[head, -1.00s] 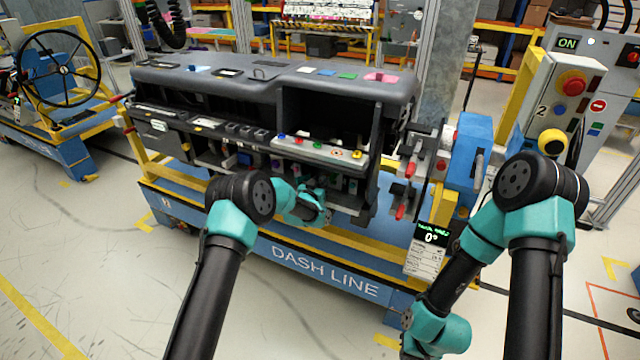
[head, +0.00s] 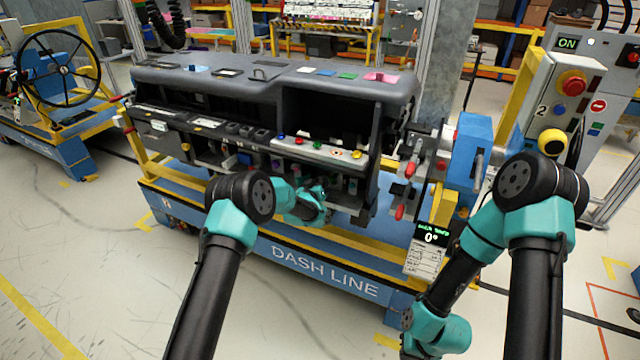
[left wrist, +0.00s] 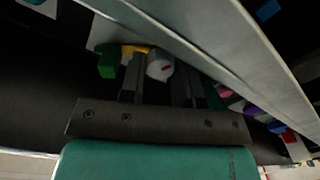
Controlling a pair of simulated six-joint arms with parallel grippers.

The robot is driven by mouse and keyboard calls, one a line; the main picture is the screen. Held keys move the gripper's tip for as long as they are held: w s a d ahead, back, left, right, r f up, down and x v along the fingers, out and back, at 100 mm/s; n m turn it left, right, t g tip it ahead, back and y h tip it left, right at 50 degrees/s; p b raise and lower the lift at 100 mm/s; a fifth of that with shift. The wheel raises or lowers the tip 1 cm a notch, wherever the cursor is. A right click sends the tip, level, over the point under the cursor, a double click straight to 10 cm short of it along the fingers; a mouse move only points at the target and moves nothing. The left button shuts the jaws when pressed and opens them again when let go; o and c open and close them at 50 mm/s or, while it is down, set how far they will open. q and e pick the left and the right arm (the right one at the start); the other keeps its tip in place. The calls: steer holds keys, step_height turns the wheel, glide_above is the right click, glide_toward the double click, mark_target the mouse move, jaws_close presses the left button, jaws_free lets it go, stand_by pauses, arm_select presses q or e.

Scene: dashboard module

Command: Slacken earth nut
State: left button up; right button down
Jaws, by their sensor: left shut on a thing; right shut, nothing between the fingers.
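The dashboard module (head: 250,80) stands on the blue and yellow cart, its open side facing me. My left gripper (head: 322,192) reaches in under the middle of its lower shelf; its fingers are hard to make out in the head view. In the left wrist view, my left gripper (left wrist: 158,88) is shut on a small round pale grey piece with a red mark, which looks like the earth nut (left wrist: 160,66). A green block (left wrist: 107,63) and a yellow piece (left wrist: 135,50) sit just left of it. My right gripper is outside the picture; only its arm shows.
A grey shelf edge (left wrist: 215,50) runs diagonally close above the fingers in the left wrist view. Coloured connectors (left wrist: 250,111) line the right. Red-handled clamps (head: 402,212) and a small display reading 0° (head: 431,237) are at the cart's right end. A control box (head: 562,110) stands further right.

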arm_select(q)
steer(key=n, duration=0.4)
steer(key=shift+n, duration=0.3)
steer(key=n, duration=0.9)
steer(key=shift+h, duration=0.3)
steer(key=shift+r+n, duration=0.1)
steer(key=shift+n, duration=1.8)
steer(key=o, duration=0.7)
steer(key=shift+c, duration=0.2)
steer(key=shift+s, duration=0.1)
